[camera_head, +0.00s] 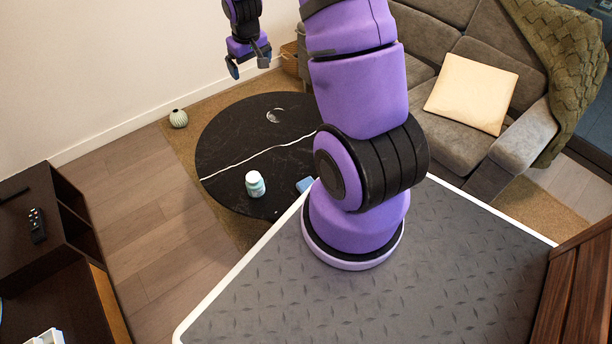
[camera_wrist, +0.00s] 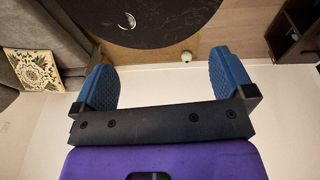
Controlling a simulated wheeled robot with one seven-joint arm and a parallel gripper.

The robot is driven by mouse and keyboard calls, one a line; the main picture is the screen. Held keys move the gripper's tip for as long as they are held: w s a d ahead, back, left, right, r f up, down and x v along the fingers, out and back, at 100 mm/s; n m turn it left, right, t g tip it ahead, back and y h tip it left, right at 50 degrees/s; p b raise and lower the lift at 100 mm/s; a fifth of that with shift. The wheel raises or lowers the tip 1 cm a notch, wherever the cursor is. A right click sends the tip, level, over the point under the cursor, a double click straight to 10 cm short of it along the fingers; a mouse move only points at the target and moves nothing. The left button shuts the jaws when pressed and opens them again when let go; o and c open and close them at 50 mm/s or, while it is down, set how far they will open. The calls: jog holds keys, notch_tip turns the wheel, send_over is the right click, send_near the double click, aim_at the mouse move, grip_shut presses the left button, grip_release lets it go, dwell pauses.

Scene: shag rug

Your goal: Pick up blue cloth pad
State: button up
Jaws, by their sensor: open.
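The blue cloth pad (camera_head: 305,185) lies near the front right edge of the round black table (camera_head: 235,150) in the head view. It shows as a small light blue patch, partly hidden behind my arm. My gripper (camera_head: 248,66) is raised at the top of the head view, up and left of the pad and well apart from it. Its blue fingers are spread with nothing between them, as the wrist view also shows (camera_wrist: 163,82). The pad does not show in the wrist view.
A white and teal jar (camera_head: 255,184) stands on the table left of the pad. A shiny round item (camera_head: 275,116) lies farther back. A ribbed vase (camera_head: 178,118) stands left of the table. A grey sofa (camera_head: 455,130) with a cream cushion (camera_head: 471,93) is at right.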

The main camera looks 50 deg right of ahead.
jog(key=d+f, duration=0.4)
jog(key=f, duration=0.8)
jog(key=m+g+y, duration=0.1)
jog(key=g, duration=0.1)
send_over(305, 182)
notch_tip(305, 182, down, 30)
jog(key=r, duration=0.1)
notch_tip(305, 182, down, 5)
jog(key=shift+s+r, duration=0.1)
jog(key=shift+f, duration=3.2)
jog(key=c, duration=0.8)
